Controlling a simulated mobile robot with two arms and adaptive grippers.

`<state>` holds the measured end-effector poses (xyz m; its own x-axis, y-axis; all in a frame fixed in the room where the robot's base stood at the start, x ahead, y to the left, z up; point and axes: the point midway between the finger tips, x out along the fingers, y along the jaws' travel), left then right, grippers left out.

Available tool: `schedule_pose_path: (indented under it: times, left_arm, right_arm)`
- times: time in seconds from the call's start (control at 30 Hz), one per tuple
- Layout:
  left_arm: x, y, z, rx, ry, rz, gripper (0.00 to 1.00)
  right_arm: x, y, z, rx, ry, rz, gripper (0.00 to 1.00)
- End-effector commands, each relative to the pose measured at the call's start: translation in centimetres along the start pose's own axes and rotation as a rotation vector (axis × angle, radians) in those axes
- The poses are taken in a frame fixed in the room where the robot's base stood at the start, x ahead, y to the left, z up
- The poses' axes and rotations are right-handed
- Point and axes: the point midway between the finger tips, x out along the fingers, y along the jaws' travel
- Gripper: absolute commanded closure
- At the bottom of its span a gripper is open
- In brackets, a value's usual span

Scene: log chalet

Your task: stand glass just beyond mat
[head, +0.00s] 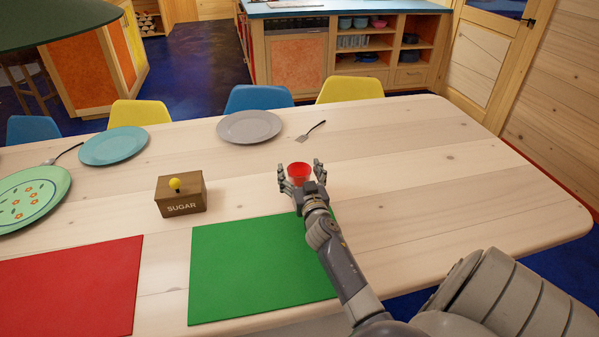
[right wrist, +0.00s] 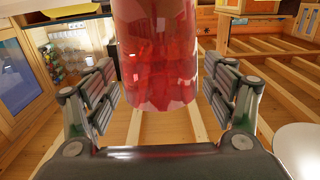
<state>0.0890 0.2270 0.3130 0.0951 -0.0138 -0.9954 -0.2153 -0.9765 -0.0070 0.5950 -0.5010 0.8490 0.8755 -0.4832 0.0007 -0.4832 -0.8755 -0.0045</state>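A red see-through glass (head: 299,172) is upright on the table, past the far right part of the green mat (head: 250,275). My right gripper (head: 299,175) is open around it, with one finger on each side and small gaps showing. In the right wrist view the glass (right wrist: 157,55) stands between the spread finger pads (right wrist: 160,90). The hand hides part of the lower glass in the head view, so I cannot see its base there. My right forearm covers the mat's right edge. My left gripper is not in view.
A brown sugar box (head: 181,195) with a yellow knob stands left of the glass. A red mat (head: 70,287) lies at the left. A grey plate (head: 249,126), a fork (head: 311,132) and a teal plate (head: 113,146) lie farther back. The table's right side is clear.

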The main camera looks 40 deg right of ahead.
Motion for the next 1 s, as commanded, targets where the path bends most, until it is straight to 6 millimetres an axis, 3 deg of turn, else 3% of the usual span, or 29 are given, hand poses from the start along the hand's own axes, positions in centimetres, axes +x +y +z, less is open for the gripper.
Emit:
schedule_pose_path:
  times: [0.37, 0.8, 1.0]
  left_arm:
    - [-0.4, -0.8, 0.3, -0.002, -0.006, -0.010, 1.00]
    - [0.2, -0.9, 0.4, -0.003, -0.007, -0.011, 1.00]
    - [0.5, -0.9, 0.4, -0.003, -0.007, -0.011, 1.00]
  right_arm:
    - [-0.3, 0.0, -0.2, 0.001, -0.002, -0.001, 0.22]
    - [-8.6, 0.0, 0.0, 0.002, -0.003, 0.000, 0.22]
    - [-11.2, 0.0, -0.1, 0.002, -0.002, 0.000, 0.22]
